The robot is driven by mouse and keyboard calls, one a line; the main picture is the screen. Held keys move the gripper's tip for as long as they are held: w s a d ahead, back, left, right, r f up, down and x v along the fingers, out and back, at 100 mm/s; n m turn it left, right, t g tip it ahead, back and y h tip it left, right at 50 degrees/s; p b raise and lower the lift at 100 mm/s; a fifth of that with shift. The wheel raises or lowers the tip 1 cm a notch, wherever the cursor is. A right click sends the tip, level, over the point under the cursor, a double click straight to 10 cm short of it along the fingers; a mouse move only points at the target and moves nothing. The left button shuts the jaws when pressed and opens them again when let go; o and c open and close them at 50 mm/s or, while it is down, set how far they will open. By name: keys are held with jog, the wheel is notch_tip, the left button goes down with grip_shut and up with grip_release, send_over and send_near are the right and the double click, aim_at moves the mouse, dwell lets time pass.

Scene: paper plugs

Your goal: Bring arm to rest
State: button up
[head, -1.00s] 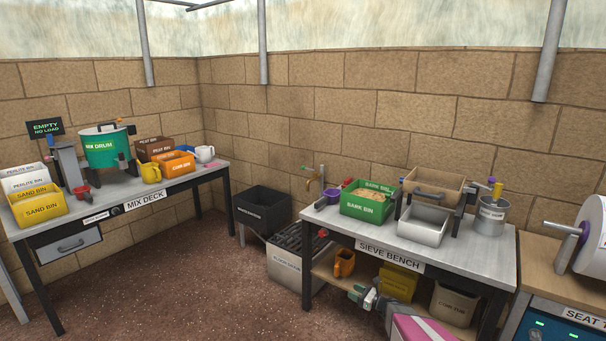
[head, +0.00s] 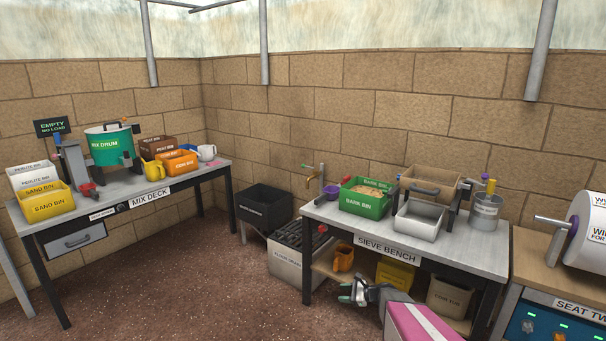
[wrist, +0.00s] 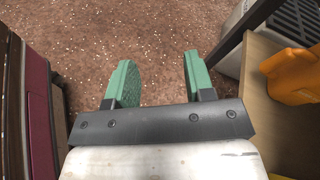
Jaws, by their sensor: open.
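My gripper (head: 354,290) is in front of the sieve bench, low, near its lower shelf. In the wrist view my gripper (wrist: 158,82) shows two green fingers spread apart with nothing between them, only the brown speckled floor behind. My forearm, with a pink and white cover, runs down to the bottom edge of the head view.
The sieve bench (head: 468,250) carries a green bark bin (head: 362,206), a metal tray (head: 417,222) and a sieve. An orange jug (head: 343,257) sits on its shelf, close right in the wrist view (wrist: 291,76). Open floor (head: 200,290) lies between benches.

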jog(key=s+a+r+n+g+h, duration=0.3)
jog(key=s+r+n+g+h, duration=0.25)
jog(key=s+r+n, duration=0.4)
jog(key=s+d+r+n+h, duration=0.4)
jog(key=s+r+n+h, duration=0.2)
jog(key=s+n+h, duration=0.2)
jog(key=shift+s+d+r, duration=0.15)
jog(key=shift+s+r, duration=0.25)
jog(key=shift+s, duration=0.2)
jog(key=shift+n+t, duration=0.25)
